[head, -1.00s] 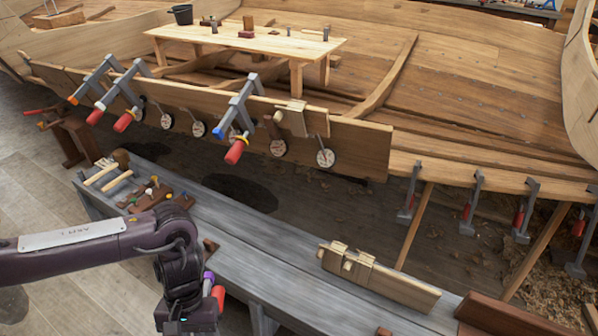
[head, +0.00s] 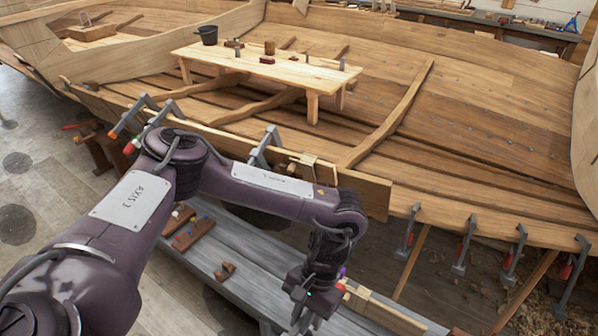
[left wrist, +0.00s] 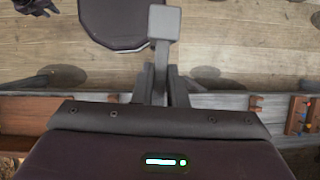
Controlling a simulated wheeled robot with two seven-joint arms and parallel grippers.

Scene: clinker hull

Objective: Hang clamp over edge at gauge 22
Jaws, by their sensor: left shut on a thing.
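My left gripper (head: 308,297) is low over the grey bench in the head view. In the left wrist view the clamp's grey bar and square end (left wrist: 164,22) stand out between the two fingers (left wrist: 162,88). The planked edge (head: 374,192) is behind and above the gripper, apart from the clamp. Clamps hang on it, one in the middle (head: 264,147). My arm hides the round gauges, so I cannot read number 22. A dark shape at the wrist view's top left may be my right gripper.
The grey bench (head: 240,250) holds brown tool blocks (head: 193,235) and a jointed wooden piece (head: 385,312), close to the gripper. A pale table (head: 265,68) stands inside the hull. More clamps (head: 463,247) hang on the lower edge at right.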

